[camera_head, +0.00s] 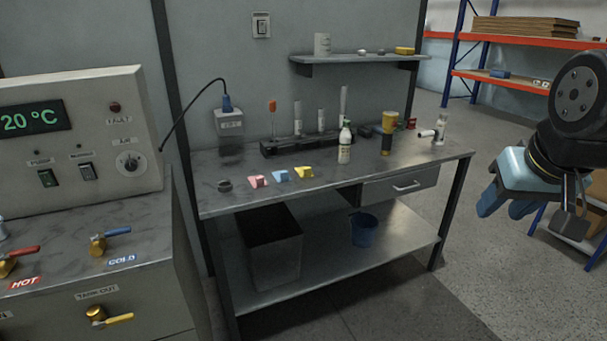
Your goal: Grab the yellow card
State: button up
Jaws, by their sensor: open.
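The yellow card (304,172) lies near the front of the metal workbench top (330,177), left of centre. It is small in this view. It is the rightmost of three small coloured pieces in a row, beside a blue one (281,176) and a pink one (258,181). Nothing covers the card.
A white bottle (344,146) and a yellow-topped container (388,130) stand right of the card. A dark rack (308,143) with tubes is behind. A wall shelf (355,60) overhangs the bench. A control cabinet (90,240) stands at left. Floor before the bench is clear.

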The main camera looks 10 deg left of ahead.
aim_at(305, 172)
jog(key=z, duration=0.1)
jog(key=i, duration=0.9)
jog(key=u, duration=0.1)
